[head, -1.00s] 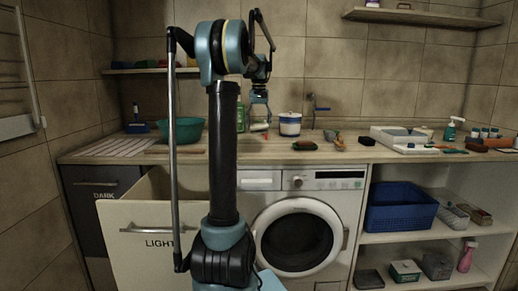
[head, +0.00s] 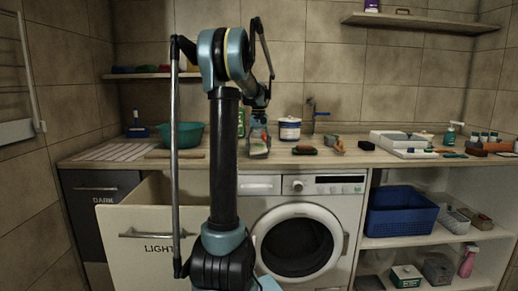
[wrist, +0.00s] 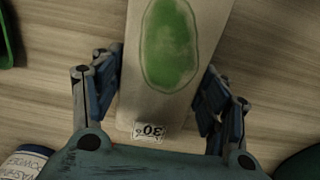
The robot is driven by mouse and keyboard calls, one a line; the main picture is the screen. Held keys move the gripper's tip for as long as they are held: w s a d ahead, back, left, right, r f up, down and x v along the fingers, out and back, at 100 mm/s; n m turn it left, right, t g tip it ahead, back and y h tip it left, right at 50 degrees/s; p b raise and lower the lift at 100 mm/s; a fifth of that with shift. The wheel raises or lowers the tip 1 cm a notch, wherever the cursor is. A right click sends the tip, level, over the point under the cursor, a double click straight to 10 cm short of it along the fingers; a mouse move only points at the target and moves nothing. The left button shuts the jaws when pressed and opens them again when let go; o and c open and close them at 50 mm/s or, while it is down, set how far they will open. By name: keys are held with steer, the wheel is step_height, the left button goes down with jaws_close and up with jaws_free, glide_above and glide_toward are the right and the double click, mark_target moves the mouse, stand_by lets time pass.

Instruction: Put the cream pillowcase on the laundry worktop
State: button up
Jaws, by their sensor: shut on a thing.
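The cream pillowcase (wrist: 185,25), a pale folded strip with a green patch and a small 30° label, lies between the fingers of my gripper (wrist: 160,82) in the wrist view. The fingers are shut on its two sides. In the head view my gripper (head: 258,132) points down over the laundry worktop (head: 345,158), with the small pillowcase (head: 259,151) at its tips. Wood grain of the worktop (wrist: 60,85) shows close around it. I cannot tell whether the pillowcase touches the wood.
A white tub with a blue band (head: 289,129) stands right of the gripper, and a green basin (head: 182,134) to its left. A dark green brush-like thing (head: 304,150) lies nearby. Below, the LIGHT drawer (head: 150,235) is open beside the washing machine (head: 300,240).

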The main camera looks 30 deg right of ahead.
mark_target(259, 144)
steer(key=o, duration=1.2)
steer(key=shift+o, duration=0.2)
step_height(259, 144, up, 12)
